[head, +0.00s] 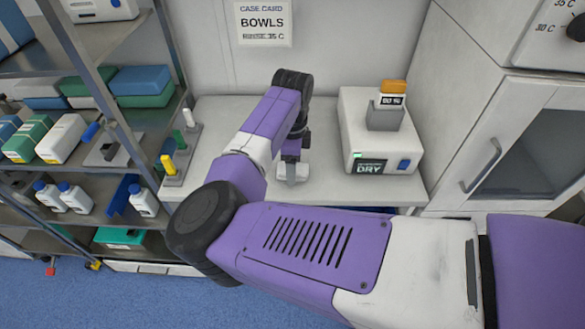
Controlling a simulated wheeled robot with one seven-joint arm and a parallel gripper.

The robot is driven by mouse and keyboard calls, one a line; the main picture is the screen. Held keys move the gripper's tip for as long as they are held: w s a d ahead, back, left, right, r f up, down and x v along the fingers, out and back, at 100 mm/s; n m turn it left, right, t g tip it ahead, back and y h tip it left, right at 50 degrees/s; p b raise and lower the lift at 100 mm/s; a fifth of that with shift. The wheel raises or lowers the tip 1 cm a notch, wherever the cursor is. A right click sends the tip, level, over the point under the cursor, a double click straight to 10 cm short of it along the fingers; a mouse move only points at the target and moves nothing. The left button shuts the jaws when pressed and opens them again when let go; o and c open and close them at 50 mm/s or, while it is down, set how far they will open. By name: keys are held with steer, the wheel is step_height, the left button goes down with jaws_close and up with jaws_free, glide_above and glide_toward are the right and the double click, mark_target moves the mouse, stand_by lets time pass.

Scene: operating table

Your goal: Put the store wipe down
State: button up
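My arm reaches over the white counter (225,115), and my gripper (292,172) points down near the counter's middle. A small pale block shape shows at the gripper's end, close above or touching the counter. I cannot tell whether it is the fingers or a wipe held in them. The finger gap is too small to see. I cannot pick out the store wipe for certain anywhere in view.
A white device (380,132) with a "DRY" label stands right of my gripper. A stand with coloured handles (182,155) is at the counter's left end. A metal shelf rack (85,125) with bottles and boxes stands left, a white cabinet (515,140) right. A "BOWLS" card (263,22) hangs behind.

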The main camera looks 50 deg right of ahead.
steer(key=r, duration=0.2)
steer(key=r+b, duration=0.1)
steer(key=r, duration=0.4)
steer(key=shift+w+b, duration=0.35)
steer(key=shift+w, duration=0.05)
